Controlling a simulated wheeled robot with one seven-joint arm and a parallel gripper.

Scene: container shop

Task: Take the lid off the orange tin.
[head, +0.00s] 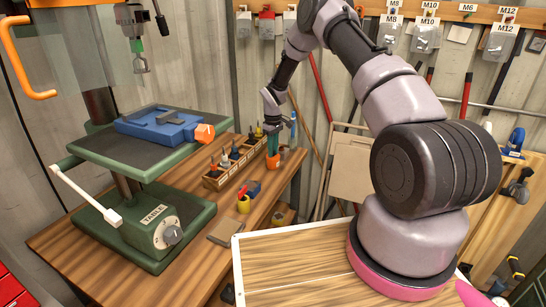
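A small orange container (273,161), which looks like the orange tin, stands at the back right of the wooden workbench, beside the screwdriver rack. A dark teal part rises from its top; I cannot tell whether this is a lid, something standing in it or part of my gripper. My gripper (273,122) points down right over the container, at the end of my outstretched arm. Its fingers are too small and dark to show whether they are open, shut or touching anything. No separate lid is clearly visible.
A wooden rack (228,172) of screwdrivers stands just left of the container. A green drill press table (110,160) carries a blue vise (160,127) with an orange end piece. A yellow item (243,204) and a brown pad (224,231) lie nearer on the bench (75,258).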

